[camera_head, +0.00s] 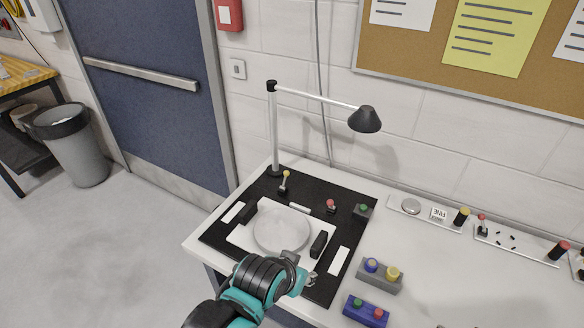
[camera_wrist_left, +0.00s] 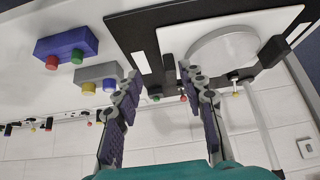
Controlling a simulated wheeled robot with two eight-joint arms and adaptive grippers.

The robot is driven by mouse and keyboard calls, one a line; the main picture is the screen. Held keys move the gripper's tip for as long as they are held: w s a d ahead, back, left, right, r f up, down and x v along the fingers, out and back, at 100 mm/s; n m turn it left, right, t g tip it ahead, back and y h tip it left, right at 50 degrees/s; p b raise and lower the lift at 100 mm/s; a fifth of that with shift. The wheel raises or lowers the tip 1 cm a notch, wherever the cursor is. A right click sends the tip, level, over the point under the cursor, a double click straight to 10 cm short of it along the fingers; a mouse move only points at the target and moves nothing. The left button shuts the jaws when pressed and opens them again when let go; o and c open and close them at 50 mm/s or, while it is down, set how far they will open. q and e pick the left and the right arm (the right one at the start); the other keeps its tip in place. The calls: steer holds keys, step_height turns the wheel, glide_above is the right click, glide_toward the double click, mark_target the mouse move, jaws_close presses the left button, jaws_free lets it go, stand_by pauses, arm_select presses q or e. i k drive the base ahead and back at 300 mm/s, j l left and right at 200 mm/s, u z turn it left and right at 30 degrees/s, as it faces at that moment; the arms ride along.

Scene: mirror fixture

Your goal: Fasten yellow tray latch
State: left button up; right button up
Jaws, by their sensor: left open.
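The yellow-tipped latch lever (camera_head: 285,178) stands on the far left part of the black board (camera_head: 226,240), its thin stem leaning slightly. It also shows in the left wrist view (camera_wrist_left: 236,93). The white tray (camera_head: 243,240) on the board carries a pale round disc (camera_head: 282,230) between two black blocks. My left gripper (camera_head: 302,268) is open and empty over the near edge of the tray, well away from the yellow lever. Its parted fingers show in the left wrist view (camera_wrist_left: 160,72). My right gripper is not in view.
A red-tipped lever (camera_head: 331,204) and a green-button box (camera_head: 363,210) stand along the board's back. A lamp (camera_head: 365,119) arches behind. A grey box (camera_head: 380,277) and a blue box (camera_head: 365,311) with coloured buttons lie right.

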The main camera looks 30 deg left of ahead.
mark_target(286, 173)
steer(key=z, duration=1.4)
steer(key=k+j, duration=0.15)
steer(key=j, duration=0.2)
steer(key=k+j, duration=0.15)
steer(key=j, duration=0.25)
steer(key=k+j, duration=0.15)
steer(key=j, duration=0.2)
steer(key=k+j, duration=0.15)
steer(key=j, duration=0.2)
steer(key=k+j, duration=0.2)
steer(key=j, duration=0.15)
